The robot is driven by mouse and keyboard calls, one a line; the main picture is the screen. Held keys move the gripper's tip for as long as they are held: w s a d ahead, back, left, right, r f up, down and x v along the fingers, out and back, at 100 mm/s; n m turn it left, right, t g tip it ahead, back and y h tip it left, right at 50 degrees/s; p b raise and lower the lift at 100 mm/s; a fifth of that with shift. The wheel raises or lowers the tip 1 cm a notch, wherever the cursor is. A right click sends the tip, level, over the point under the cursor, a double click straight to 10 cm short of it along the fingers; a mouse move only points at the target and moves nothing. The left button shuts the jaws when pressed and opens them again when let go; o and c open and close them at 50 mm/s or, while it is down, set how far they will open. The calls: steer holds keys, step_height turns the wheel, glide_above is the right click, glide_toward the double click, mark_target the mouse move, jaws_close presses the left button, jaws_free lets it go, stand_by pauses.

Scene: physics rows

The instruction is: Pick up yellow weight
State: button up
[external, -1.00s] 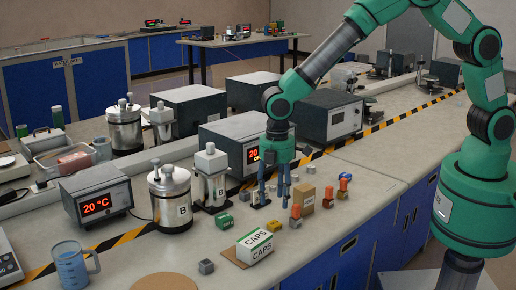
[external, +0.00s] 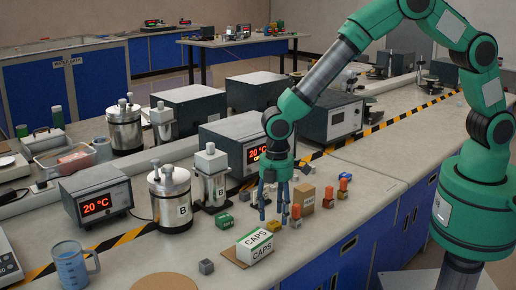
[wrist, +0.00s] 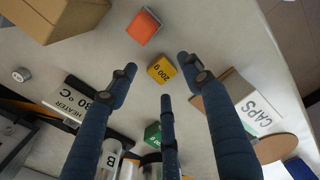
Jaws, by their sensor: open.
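The yellow weight (wrist: 162,69), a small cube marked 200 g, lies on the pale bench top. In the external view the yellow weight (external: 273,226) is small, just by my fingertips and beside the CAPS box. My gripper (external: 274,215) points down above it, its blue fingers spread. In the wrist view my gripper (wrist: 156,78) is open and empty, and the weight shows between and just beyond the fingertips. I cannot tell the exact height of the fingertips above the bench.
The CAPS box (external: 254,246) is close on the left. An orange block (wrist: 143,27) and a cardboard box (external: 303,197) are on the other side. A green block (external: 224,221) and a grey cube (external: 206,266) lie nearby. Steel canister (external: 169,199) and heaters stand behind.

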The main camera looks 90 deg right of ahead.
mark_target(275, 223)
steer(key=shift+f+b, duration=0.3)
steer(key=shift+f, duration=1.25)
jaws_close()
